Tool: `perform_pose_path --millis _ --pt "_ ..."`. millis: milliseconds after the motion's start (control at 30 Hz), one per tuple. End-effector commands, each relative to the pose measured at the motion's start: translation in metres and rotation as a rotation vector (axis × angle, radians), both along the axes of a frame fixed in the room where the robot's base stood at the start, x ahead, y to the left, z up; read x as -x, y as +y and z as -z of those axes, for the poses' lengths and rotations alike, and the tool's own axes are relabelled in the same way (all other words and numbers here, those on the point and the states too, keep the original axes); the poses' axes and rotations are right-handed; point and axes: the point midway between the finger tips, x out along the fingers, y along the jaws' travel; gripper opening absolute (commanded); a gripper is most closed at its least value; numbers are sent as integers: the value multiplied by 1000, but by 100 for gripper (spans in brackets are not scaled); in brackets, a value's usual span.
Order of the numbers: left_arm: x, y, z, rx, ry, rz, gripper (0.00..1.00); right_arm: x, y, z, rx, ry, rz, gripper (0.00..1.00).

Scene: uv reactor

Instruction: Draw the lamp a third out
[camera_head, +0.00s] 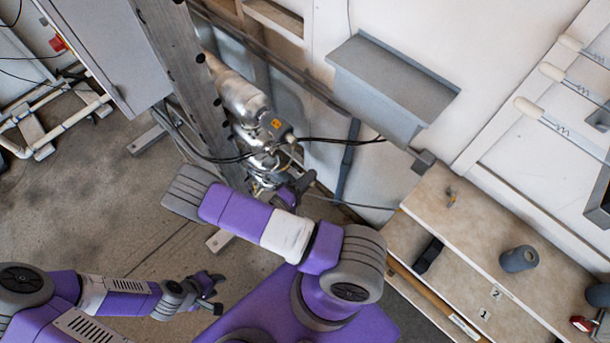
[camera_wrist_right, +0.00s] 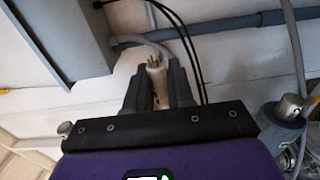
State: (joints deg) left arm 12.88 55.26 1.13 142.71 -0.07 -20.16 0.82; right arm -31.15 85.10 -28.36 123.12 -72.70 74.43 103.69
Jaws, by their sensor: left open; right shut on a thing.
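The metal reactor cylinder (camera_head: 243,98), with a yellow warning label, stands tilted in the picture beside a grey post. My right gripper (camera_head: 291,192) is at its lower end in the head view, partly hidden by my own arm. In the right wrist view my right gripper (camera_wrist_right: 158,98) is shut on the lamp's pale end (camera_wrist_right: 157,74), which has several brass-coloured pins. The rest of the lamp is hidden, so how far it is out cannot be told. My left gripper (camera_head: 212,291) is open and empty above the floor.
Black cables (camera_head: 340,140) run from near the grey wall box (camera_head: 392,85) to the reactor. White-ended glass tubes (camera_head: 560,118) hang on a rack at the right. A worktop (camera_head: 480,235) carries a grey cup (camera_head: 519,259).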

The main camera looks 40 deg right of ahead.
Motion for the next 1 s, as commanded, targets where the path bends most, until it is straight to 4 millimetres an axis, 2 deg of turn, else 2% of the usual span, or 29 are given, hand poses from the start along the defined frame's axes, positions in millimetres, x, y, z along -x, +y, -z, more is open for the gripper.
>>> perform_pose_path --millis 267,800,1000 --pt "0 0 0 0 0 0 43 2 0 0 0 0 0 0" --pt "0 0 -5 0 0 0 43 49 -4 -1 1 2 -1 0" --pt "0 0 -6 0 0 0 43 60 -5 0 0 1 1 0"
